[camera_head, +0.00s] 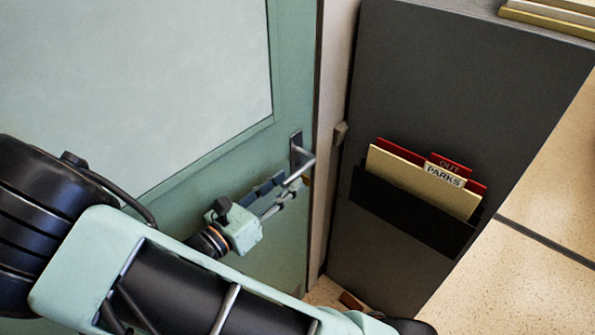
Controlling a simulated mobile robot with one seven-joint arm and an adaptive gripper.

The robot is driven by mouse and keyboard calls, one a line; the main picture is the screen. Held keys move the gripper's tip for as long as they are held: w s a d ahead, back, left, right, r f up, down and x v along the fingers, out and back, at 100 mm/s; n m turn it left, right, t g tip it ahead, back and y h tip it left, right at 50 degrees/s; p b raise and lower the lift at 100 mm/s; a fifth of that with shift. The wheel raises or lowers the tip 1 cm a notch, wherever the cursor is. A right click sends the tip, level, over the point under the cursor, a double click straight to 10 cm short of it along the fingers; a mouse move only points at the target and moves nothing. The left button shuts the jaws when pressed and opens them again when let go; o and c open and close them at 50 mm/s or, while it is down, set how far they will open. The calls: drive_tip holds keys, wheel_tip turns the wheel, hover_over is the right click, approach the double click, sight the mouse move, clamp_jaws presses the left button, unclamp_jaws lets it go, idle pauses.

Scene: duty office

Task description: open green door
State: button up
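The green door (283,125) fills the left side of the view, with a large pale panel (130,75) set in it. It looks closed against its light frame. A metal lever handle (301,168) on a dark plate sits near the door's right edge. My gripper (286,190) is just below and left of the handle, with its fingers pointing up and right towards the lever. The fingertips are at or very close to the lever. I cannot tell whether they touch it or how far apart they are.
A dark grey panel (440,90) stands right of the door frame. A black wall pocket (410,213) on it holds red and cream folders (420,180). A pale speckled surface (530,265) lies at the right. My arm covers the lower left.

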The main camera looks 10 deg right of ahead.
sight(309, 164)
drive_tip(key=shift+x, duration=2.35)
clamp_jaws()
